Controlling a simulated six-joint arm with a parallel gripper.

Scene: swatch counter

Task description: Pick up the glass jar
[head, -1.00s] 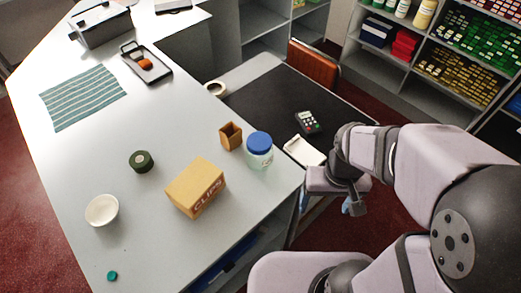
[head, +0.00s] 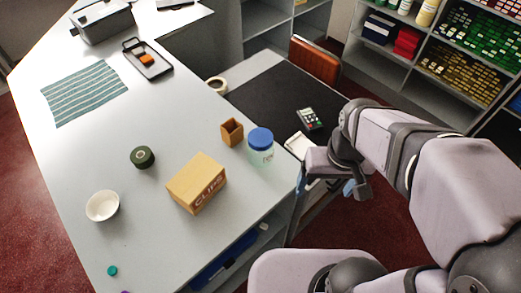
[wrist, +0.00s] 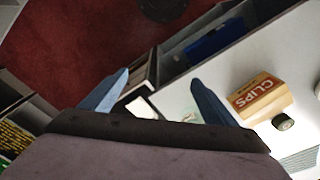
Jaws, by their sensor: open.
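The glass jar (head: 261,157) is pale and see-through with a blue lid. It stands upright on the counter near its right edge in the head view. My gripper (head: 354,188) is to the right of the jar, past the counter edge, and does not touch it. In the wrist view my gripper (wrist: 159,77) has its two blue fingers apart with nothing held between them. A pale greenish patch beside the right finger there may be part of the jar, but the finger and gripper body hide most of it.
A small wooden box (head: 231,132) stands close to the jar's left, and a yellow clips box (head: 196,183) lies nearer the front. A white bowl (head: 102,206) and dark green round item (head: 143,157) are farther left. A lower black desktop (head: 290,98) lies behind.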

